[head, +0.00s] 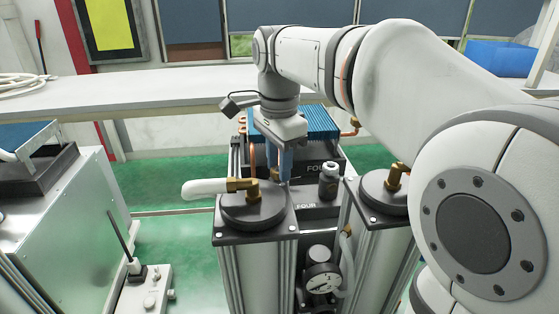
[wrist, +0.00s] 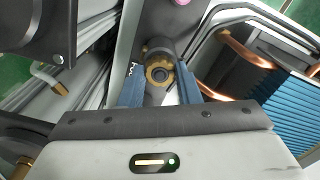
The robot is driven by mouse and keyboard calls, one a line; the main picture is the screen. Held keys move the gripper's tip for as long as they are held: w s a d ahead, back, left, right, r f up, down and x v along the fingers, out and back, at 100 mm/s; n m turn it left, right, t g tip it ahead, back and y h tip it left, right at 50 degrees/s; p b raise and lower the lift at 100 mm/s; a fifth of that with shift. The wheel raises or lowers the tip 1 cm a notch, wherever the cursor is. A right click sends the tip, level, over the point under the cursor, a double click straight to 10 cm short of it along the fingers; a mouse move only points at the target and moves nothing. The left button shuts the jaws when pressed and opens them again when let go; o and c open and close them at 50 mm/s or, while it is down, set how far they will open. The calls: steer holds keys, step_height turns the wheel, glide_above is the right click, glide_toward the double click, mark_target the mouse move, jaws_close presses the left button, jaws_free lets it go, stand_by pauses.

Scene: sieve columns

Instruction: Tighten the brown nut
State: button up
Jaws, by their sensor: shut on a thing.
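The brown nut (wrist: 160,73) is a brass-coloured ring on a dark fitting, near the middle of the wrist view. My gripper (wrist: 160,84) has its two blue fingers on either side of the nut and is shut on it. In the head view my gripper (head: 285,168) points down behind the left column's black cap (head: 254,208). There the nut is mostly hidden by the gripper and fittings, and I cannot make it out clearly. How tight the nut sits cannot be told.
A brass elbow (head: 241,184) with a white hose sits on the left cap. A second column cap (head: 384,192) stands to the right. A pressure gauge (head: 322,280) is between the columns. A blue finned cooler (wrist: 285,108) with copper pipes is close on the right.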

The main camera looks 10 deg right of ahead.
steer(key=shift+m, duration=0.5)
steer(key=o, duration=1)
step_height(320, 180, up, 8)
steer(key=shift+f, duration=0.1)
